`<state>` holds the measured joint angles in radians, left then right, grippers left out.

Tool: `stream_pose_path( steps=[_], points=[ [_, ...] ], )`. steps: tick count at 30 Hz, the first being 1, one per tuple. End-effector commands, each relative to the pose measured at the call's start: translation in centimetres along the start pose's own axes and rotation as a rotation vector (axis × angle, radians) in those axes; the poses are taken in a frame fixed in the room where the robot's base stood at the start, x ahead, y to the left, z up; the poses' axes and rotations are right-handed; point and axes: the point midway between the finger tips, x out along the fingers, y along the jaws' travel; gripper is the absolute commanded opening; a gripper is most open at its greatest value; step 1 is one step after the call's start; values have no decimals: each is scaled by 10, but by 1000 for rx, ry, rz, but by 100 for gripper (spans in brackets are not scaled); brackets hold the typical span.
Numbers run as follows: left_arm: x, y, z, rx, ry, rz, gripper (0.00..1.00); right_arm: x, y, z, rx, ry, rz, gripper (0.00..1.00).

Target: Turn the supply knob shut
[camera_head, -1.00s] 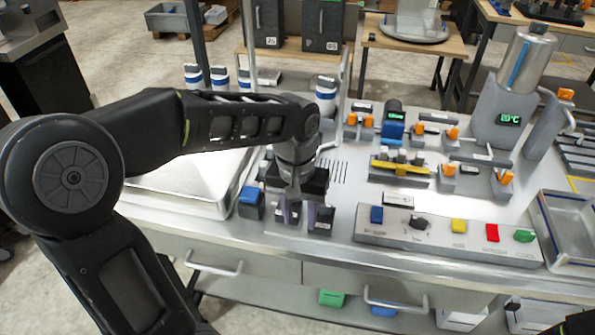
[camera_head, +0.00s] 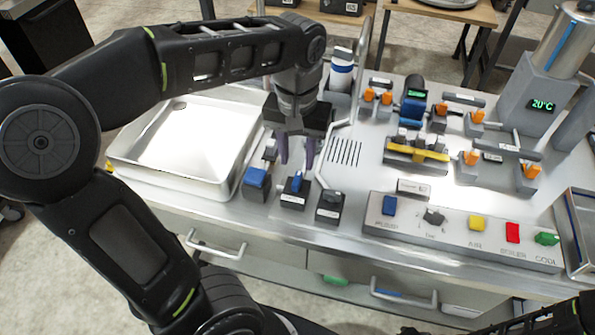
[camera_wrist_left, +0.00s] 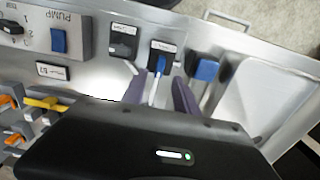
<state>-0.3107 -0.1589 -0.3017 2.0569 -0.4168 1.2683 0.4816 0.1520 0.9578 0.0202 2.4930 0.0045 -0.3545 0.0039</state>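My left gripper (camera_head: 297,158) is open and empty, with its purple fingers pointing down behind a row of small dark control blocks. The middle block carries a blue knob (camera_head: 296,183); its label is too small to read, so I cannot confirm it is the supply knob. In the left wrist view this blue knob (camera_wrist_left: 160,62) is just ahead of the open fingertips (camera_wrist_left: 166,82), apart from them as far as I can tell. A block with a dark knob (camera_head: 331,198) stands to its right, and a block with a blue top (camera_head: 257,177) to its left. My right gripper is not visible.
A shallow metal tray (camera_head: 125,150) is left of the blocks. A thin bent pipe (camera_head: 321,165) rises close to the fingers.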

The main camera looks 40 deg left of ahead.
Motion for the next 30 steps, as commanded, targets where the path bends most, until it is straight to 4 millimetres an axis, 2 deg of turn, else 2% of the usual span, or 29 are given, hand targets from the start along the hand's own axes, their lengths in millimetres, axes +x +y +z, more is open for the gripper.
stream_pose_path(
  steps=[6, 12, 22, 30],
  points=[
    [34, 0, 1, 2, -3, -2, 35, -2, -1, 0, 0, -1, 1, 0],
    [57, 0, 1, 2, -2, -1, 35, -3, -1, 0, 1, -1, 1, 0],
    [62, 0, 0, 1, 0, 0, 35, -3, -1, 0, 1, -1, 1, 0],
    [61, 0, 0, 1, 0, 0, 13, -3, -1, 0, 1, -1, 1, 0]
  ],
)
